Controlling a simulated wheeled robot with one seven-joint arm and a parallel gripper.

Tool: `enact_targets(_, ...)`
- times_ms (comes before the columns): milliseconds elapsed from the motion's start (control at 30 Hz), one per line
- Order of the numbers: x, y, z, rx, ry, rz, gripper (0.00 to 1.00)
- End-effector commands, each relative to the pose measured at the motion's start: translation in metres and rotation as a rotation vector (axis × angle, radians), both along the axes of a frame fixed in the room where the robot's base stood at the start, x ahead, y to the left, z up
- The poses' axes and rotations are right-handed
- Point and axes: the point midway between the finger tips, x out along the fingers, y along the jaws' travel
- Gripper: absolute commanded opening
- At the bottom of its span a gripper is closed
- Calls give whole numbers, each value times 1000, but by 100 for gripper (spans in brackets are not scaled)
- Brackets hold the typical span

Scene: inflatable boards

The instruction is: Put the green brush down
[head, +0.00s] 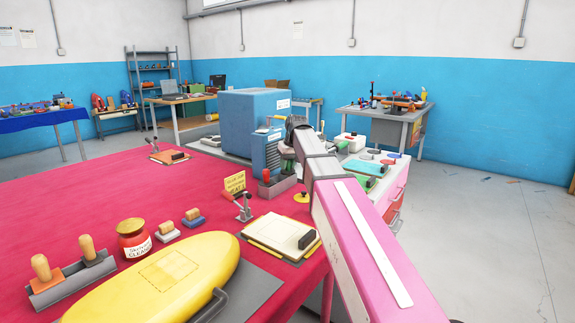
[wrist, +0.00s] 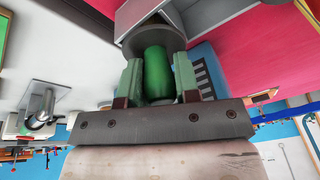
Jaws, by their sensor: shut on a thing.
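My gripper (wrist: 158,80) is shut on the green brush (wrist: 156,72); its two pale green fingers stand on either side of the upright-looking green handle. A dark round part sits at the far end of the handle. In the head view my gripper (head: 287,150) is small and partly hidden behind my pink arm, over the far right part of the red table (head: 90,205). A grey holder (head: 278,190) with a red-handled tool (head: 266,176) stands just below it. A grey box-like edge (wrist: 205,18) lies close to the brush in the wrist view. Whether they touch is unclear.
A blue machine (head: 252,115) stands behind my gripper. A yellow board (head: 150,285), a red jar (head: 133,240) and another grey holder (head: 70,285) fill the front. The table's left middle is bare.

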Motion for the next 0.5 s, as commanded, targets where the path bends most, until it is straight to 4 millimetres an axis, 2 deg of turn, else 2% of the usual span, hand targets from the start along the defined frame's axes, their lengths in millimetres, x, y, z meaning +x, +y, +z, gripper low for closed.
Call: enact_targets(500,0,0,-9,0,0,0,0)
